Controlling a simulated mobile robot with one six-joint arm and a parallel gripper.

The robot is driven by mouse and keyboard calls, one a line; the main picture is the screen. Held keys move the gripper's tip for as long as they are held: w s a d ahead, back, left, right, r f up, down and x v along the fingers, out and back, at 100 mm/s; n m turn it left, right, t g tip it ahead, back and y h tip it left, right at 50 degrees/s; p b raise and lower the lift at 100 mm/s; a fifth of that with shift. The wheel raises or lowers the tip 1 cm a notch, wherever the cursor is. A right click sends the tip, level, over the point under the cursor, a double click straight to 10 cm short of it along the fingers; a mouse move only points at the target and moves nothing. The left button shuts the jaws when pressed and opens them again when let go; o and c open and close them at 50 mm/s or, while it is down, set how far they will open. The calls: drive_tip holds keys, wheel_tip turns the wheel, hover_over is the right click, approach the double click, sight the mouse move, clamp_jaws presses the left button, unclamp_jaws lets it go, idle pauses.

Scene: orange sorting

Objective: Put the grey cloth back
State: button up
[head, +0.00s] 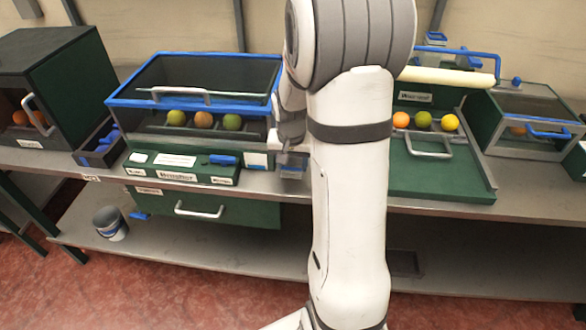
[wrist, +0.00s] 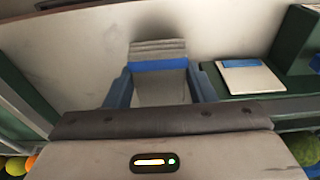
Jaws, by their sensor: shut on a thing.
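My gripper (head: 289,138) points down over the bench, between the washer and the green sorting board, partly hidden by my arm in the head view. In the wrist view, a grey folded cloth (wrist: 158,48) with a blue band shows just ahead of the palm, between two blue side pieces. My gripper is shut on the cloth, though the palm hides the grip itself. A small grey-and-blue holder (head: 292,168) sits at the bench front below my gripper. I cannot tell whether the cloth touches the holder.
The blue-rimmed washer (head: 120,104) with several fruits stands left of my gripper. The green board (head: 425,178) with fruits lies right. A white card (wrist: 250,77) is near the cloth in the wrist view. A bucket (head: 110,223) stands on the lower shelf.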

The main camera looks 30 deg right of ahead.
sight(292, 164)
drive_tip(key=shift+w+d+f, duration=0.1)
drive_tip(key=shift+f, duration=0.95)
drive_tip(key=shift+w+d+f, duration=0.1)
drive_tip(key=shift+f, duration=0.9)
drive_tip(key=o, duration=1)
drive_tip(key=shift+r, duration=0.1)
drive_tip(key=shift+r, duration=0.45)
drive_tip(key=r, duration=0.3)
drive_tip(key=s+r, duration=0.1)
drive_tip(key=r, duration=0.3)
drive_tip(key=a+r, duration=0.1)
drive_tip(key=r, duration=0.3)
drive_tip(key=shift+s+a+r, duration=0.1)
drive_tip(key=shift+s, duration=0.2)
drive_tip(key=s+a+r+n, duration=0.1)
drive_tip(key=s+a+n, duration=0.1)
drive_tip(key=s+a, duration=0.2)
drive_tip(key=s+a+r+n, duration=0.2)
drive_tip(key=s+a, duration=0.2)
drive_tip(key=s, duration=0.3)
drive_tip(key=s+a+r+n+t+y, duration=0.1)
drive_tip(key=s+a+r+n, duration=0.1)
drive_tip(key=s, duration=0.4)
drive_tip(key=shift+s+a+n, duration=0.25)
drive_tip(key=shift+a+n, duration=0.25)
drive_tip(key=shift+a, duration=0.7)
